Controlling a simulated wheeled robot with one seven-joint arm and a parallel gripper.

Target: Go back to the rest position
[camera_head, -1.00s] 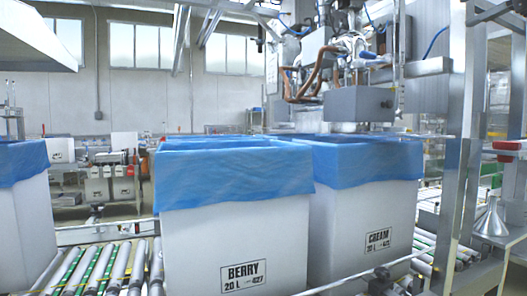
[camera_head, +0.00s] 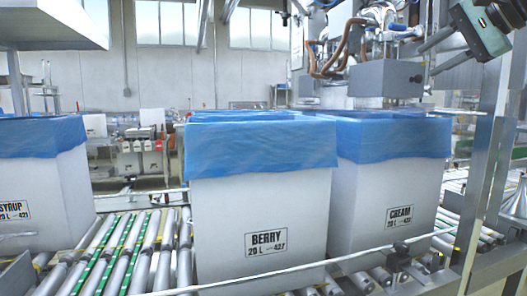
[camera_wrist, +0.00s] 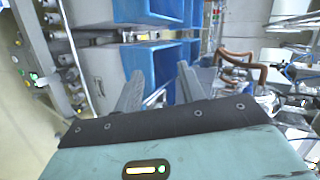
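My gripper (camera_head: 432,55) is at the upper right in the head view, held above the box labelled CREAM (camera_head: 386,200) and to its right. In the wrist view my gripper (camera_wrist: 158,86) shows two fingers spread apart with nothing between them, so it is open and empty. The box labelled BERRY (camera_head: 258,215) stands upright in the middle with a blue liner (camera_head: 262,150) folded over its rim. The CREAM box also has a blue liner (camera_head: 395,140) over its rim. My gripper touches neither box.
A box labelled SYRUP (camera_head: 45,190), also lined in blue, stands at the left. The boxes are on a roller conveyor (camera_head: 120,250). A filling machine (camera_head: 385,80) with copper hoses hangs behind the CREAM box. A metal post (camera_head: 490,180) rises at the right.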

